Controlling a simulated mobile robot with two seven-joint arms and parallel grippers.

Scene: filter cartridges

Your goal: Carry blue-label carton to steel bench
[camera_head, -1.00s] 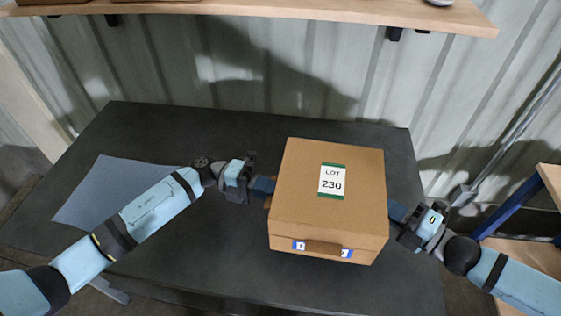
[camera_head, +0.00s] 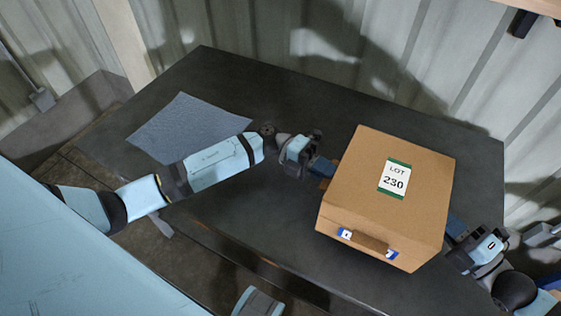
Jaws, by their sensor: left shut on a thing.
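A brown carton (camera_head: 365,190) is in the right half of the head view, over a dark tabletop (camera_head: 240,110). Its top bears a green-edged white label reading LOT 230 (camera_head: 394,179). Its front has a brown handle and a blue-and-white label (camera_head: 345,234) partly behind it. My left gripper (camera_head: 325,170) is shut on the carton at its left side. My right gripper (camera_head: 456,228) is at the carton's right side; its fingertips are hidden by the carton, so I cannot tell its jaw state. I cannot tell whether the carton's underside touches the tabletop.
A flat blue-grey mat (camera_head: 185,128) lies on the left part of the tabletop. A corrugated metal wall (camera_head: 390,50) stands behind. A wooden shelf (camera_head: 540,6) shows at the top right corner. The tabletop behind the carton is clear.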

